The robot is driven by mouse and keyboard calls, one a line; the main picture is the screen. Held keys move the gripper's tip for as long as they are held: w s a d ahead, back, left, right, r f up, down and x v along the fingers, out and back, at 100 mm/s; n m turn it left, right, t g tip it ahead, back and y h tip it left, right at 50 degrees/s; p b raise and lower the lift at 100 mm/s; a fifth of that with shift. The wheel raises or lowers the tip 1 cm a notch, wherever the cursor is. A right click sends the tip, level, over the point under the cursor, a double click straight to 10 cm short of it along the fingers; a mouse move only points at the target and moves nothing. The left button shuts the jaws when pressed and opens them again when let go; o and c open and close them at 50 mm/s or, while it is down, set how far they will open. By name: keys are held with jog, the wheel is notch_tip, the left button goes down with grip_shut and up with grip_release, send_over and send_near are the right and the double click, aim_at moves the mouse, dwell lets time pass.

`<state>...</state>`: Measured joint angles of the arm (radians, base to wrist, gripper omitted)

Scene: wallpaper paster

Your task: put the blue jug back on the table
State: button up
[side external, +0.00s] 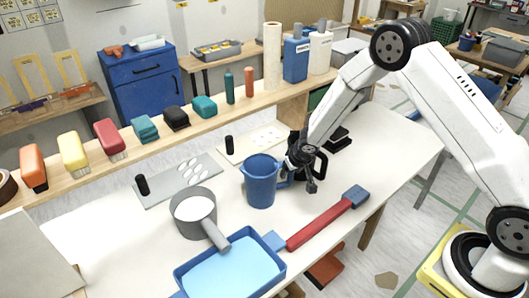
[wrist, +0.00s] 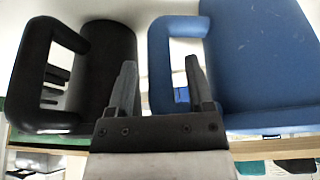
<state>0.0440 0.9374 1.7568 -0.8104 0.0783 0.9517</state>
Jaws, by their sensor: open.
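The blue jug (side external: 261,182) stands upright on the white worktable (side external: 345,165), its handle on the right side. In the wrist view the jug's body (wrist: 262,55) fills the upper right, with its handle (wrist: 159,65) reaching left. My gripper (side external: 311,188) is just right of the jug at handle height. In the wrist view my gripper (wrist: 160,65) is open, and the handle's outer bar appears between its fingers, the right finger overlapping the handle's opening. A black mug (wrist: 108,65) is close to the left finger; in the side view it is partly hidden behind my gripper.
A grey pot (side external: 192,216) with white contents stands left of the jug. A blue tray (side external: 231,270) of light blue liquid lies in front, beside a red-handled tool (side external: 320,222). A shelf of brushes and bottles runs behind. The table's right part is mostly clear.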

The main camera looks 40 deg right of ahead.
jog(key=v, duration=1.2)
jog(key=shift+r, duration=0.1)
dwell(0.7)
jog(key=s+a+r+n+g, duration=0.1)
jog(key=s+r, duration=0.1)
jog(key=s, duration=0.7)
jog(key=s+a+r+n+g, duration=0.1)
jog(key=s+r, duration=0.2)
jog(key=s, duration=0.6)
jog(key=shift+s+a+r+y, duration=0.25)
jog(key=shift+r+y, duration=0.1)
jog(key=shift+y, duration=0.05)
